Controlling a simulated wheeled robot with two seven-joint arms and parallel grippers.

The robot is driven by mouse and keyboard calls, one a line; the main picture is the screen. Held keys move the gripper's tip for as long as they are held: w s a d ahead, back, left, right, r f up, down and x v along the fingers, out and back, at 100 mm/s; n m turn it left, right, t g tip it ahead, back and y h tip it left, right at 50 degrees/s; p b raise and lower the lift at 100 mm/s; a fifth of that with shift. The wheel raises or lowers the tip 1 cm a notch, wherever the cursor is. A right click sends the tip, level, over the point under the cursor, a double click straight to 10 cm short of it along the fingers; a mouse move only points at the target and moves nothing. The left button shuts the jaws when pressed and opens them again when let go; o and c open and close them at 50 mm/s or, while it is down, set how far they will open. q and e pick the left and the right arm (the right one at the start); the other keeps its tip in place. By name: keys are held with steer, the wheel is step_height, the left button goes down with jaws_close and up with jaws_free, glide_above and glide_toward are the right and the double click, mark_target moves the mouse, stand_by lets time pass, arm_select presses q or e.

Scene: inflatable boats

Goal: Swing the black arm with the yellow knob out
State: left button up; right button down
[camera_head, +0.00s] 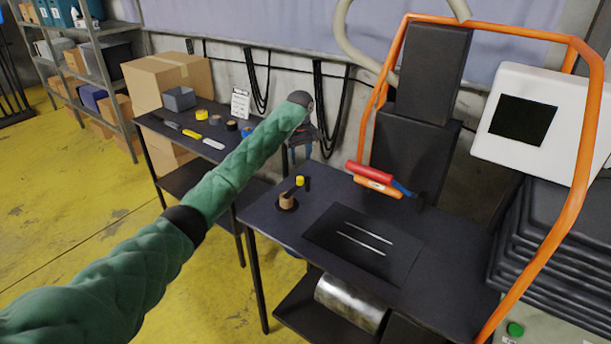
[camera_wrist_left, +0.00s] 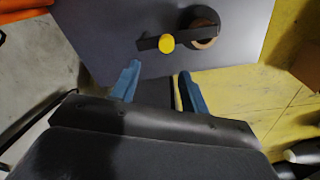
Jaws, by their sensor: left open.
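The black arm (camera_head: 291,189) lies over a tan roll on a black base (camera_head: 286,202) at the left end of the dark machine table. Its yellow knob (camera_head: 300,181) stands at the arm's far right end. In the left wrist view the black arm (camera_wrist_left: 148,43), the yellow knob (camera_wrist_left: 167,42) and the round base (camera_wrist_left: 205,30) lie beyond the fingertips. My left gripper (camera_head: 300,158) hangs behind and above the knob with its blue fingers pointing down. It also shows in the wrist view (camera_wrist_left: 158,78), open and empty, apart from the knob. My right gripper is out of view.
A red and orange handle (camera_head: 372,177) stands on the machine table, right of the knob. A black plate (camera_head: 330,228) with two bright strips lies in front. An orange tube frame (camera_head: 575,190) and a white screen box (camera_head: 540,125) stand right. A side table (camera_head: 215,165) holds tools and tape.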

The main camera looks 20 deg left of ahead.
mark_target(301, 178)
arm_select(q)
steer(key=shift+f+n, duration=0.25)
steer(key=shift+n, duration=0.35)
steer(key=shift+s+n+g, duration=0.15)
steer(key=shift+n+g, duration=0.15)
steer(key=shift+n, duration=0.2)
steer(key=shift+s+d+r+n, duration=0.2)
steer(key=shift+s+r+n, duration=0.15)
steer(key=shift+n, duration=0.65)
steer(key=shift+s+n, duration=0.1)
steer(key=shift+n, duration=0.2)
steer(key=shift+a+f, duration=0.1)
steer(key=shift+f, duration=0.1)
steer(key=shift+w+f, duration=0.2)
steer(key=shift+f, duration=0.05)
steer(key=shift+s+f+p, duration=0.15)
steer(key=shift+f+p, duration=1.35)
steer(key=shift+f, duration=2.1)
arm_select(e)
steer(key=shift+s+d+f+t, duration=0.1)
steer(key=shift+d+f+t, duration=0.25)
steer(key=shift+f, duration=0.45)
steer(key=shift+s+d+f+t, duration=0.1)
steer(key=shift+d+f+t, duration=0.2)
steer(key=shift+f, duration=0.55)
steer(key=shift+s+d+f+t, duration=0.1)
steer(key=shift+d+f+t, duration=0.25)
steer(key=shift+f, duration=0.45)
